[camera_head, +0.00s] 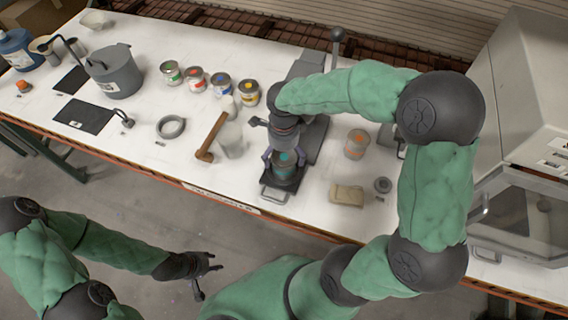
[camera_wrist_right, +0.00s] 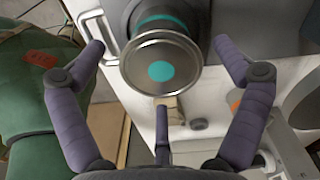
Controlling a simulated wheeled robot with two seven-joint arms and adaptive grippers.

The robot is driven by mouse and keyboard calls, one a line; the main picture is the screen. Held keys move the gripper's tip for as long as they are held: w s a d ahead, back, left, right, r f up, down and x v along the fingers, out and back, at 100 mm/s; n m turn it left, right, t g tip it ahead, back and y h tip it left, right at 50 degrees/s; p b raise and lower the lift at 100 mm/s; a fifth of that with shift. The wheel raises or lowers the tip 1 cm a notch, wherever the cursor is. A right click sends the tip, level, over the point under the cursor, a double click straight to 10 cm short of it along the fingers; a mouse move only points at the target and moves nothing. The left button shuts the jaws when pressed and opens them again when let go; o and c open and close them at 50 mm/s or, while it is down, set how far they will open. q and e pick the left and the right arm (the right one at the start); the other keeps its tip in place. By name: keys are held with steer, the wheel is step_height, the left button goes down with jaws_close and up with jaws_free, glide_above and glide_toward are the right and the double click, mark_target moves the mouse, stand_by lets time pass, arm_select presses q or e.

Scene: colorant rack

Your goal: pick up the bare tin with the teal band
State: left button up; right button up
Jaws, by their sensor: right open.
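The bare metal tin with the teal band (camera_head: 285,168) stands upright on a dark platform with a handle (camera_head: 276,193), near the table's front edge. In the right wrist view the tin (camera_wrist_right: 160,62) shows its round metal lid with a teal dot, and part of the teal band behind it. My right gripper (camera_head: 283,157) is above and around the tin. In the wrist view its fingers (camera_wrist_right: 160,55) are spread to both sides of the tin with gaps. My left gripper (camera_head: 206,266) hangs over the floor in front of the table, away from the tin; its opening is unclear.
Several colour-marked tins (camera_head: 195,80) stand behind left. A grey pot (camera_head: 114,72), a ring (camera_head: 171,127), a wooden-handled tool (camera_head: 211,137) and a translucent cup (camera_head: 231,140) are left. An orange-marked tin (camera_head: 357,143), a tan block (camera_head: 346,195) and a grey machine (camera_head: 525,215) are right.

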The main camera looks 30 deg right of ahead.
steer(key=shift+d+f+b, duration=0.1)
steer(key=shift+f+b, duration=0.25)
steer(key=shift+f, duration=2.35)
steer(key=c, duration=1.6)
steer(key=shift+r, duration=0.15)
